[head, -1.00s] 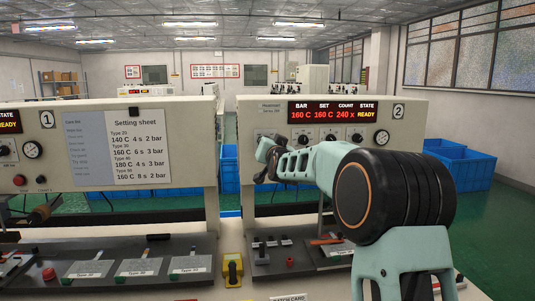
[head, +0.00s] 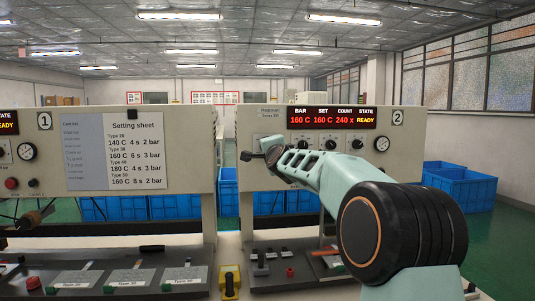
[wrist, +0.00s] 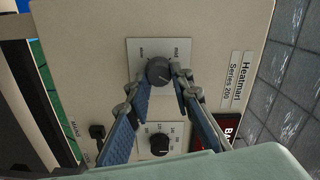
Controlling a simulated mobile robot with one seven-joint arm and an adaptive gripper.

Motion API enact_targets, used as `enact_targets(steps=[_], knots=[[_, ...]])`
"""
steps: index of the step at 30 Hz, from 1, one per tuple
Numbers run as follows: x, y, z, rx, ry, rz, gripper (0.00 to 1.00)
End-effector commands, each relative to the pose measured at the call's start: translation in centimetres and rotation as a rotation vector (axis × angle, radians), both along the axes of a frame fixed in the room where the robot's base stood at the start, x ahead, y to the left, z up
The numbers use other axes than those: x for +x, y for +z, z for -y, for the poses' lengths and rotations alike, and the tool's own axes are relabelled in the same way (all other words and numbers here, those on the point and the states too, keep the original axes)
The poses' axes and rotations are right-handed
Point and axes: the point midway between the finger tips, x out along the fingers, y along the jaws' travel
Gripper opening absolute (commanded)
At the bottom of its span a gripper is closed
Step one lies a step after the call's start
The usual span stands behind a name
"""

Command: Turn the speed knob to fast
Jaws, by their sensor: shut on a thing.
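The speed knob (wrist: 158,70) is a dark round knob on a white plate (wrist: 135,47) with a small label at each of two corners, too small to read surely. In the wrist view my gripper (wrist: 157,77) has one finger on each side of the knob and is shut on it. In the head view my gripper (head: 262,154) is at the left knob of machine 2's panel (head: 415,150), and it largely hides that knob. Which label the knob's mark points to cannot be told.
A second dark knob with a scale (wrist: 159,144) is close beside the gripped one. Machine 2's red display (head: 331,118) is above the knobs. A pressure gauge (head: 382,144) is at the right. A setting sheet (head: 135,150) hangs on machine 1.

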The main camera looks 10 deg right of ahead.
Motion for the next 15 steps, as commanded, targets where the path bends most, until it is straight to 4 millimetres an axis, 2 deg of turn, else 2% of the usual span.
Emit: enact_targets(steps=[6,15], knots=[[-0.01,-0.04,0.03,0.146,0.000,0.003,0.00],[-0.01,0.00,0.05,0.255,-0.001,0.002,0.00]])
